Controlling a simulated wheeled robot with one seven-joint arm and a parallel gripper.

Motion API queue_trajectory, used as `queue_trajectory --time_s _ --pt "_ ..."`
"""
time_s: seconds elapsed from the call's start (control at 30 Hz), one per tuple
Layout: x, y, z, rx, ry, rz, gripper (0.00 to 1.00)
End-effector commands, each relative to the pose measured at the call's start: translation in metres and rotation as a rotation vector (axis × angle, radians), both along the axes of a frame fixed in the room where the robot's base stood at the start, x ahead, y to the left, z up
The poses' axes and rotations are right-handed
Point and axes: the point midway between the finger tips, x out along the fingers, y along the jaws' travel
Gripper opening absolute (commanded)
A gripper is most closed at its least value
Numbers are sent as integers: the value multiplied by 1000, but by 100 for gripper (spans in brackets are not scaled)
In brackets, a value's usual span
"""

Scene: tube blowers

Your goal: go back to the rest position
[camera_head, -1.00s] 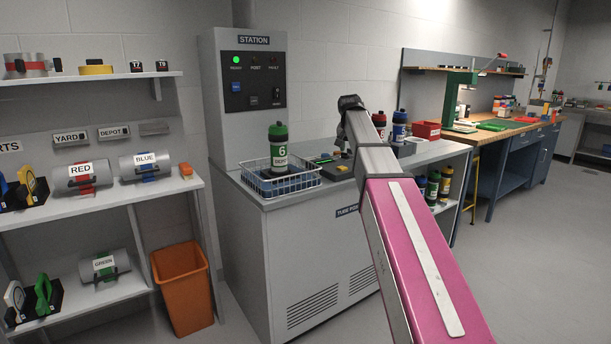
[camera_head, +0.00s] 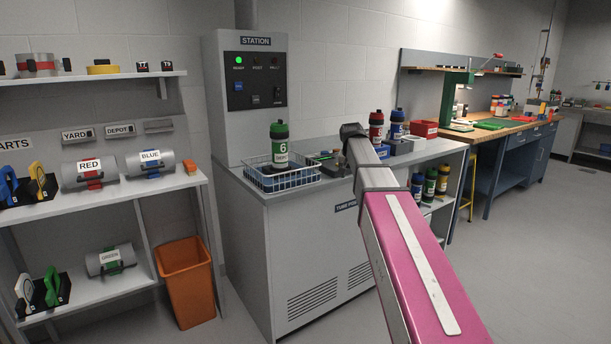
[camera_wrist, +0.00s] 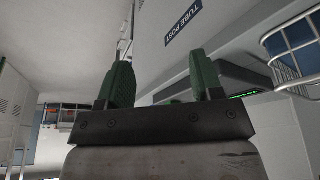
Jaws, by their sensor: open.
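My gripper shows in the wrist view (camera_wrist: 160,88) with its two green fingers apart and nothing between them. In the head view, my pink and grey arm reaches toward the front of the tube post, and the fingertips are hidden behind the arm. The grey tube post cabinet (camera_head: 300,262) carries the station panel (camera_head: 252,82) with a lit green light. A green bottle marked 6 (camera_head: 279,145) stands upright at the wire basket (camera_head: 283,182) on its top, apart from my gripper. The basket's edge also shows at the right of the wrist view (camera_wrist: 290,62).
Red (camera_head: 376,128) and blue (camera_head: 397,124) bottles and a red bin (camera_head: 424,129) stand on the counter right of my arm. Several bottles sit on the shelf below. A parts rack (camera_head: 70,220) and an orange bin (camera_head: 187,284) are at left. The floor at right is clear.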

Motion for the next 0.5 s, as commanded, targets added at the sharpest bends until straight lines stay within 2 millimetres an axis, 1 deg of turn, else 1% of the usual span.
queue_trajectory --time_s 0.03,0.07,0.17,0.2,0.27,0.3,0.37,0.4,0.5 --pt "-9 -1 -17 0 13 8 60" --pt "-13 -1 -25 1 19 14 60" --pt "-31 -3 -62 3 46 40 60" --pt "-40 -4 -78 5 59 50 60" --pt "-53 -5 -102 6 77 68 60" --pt "-62 -5 -117 7 90 80 60" --pt "-76 -6 -140 9 108 97 60" --pt "-85 -7 -155 12 119 109 60" --pt "-111 -8 -190 18 150 137 60"
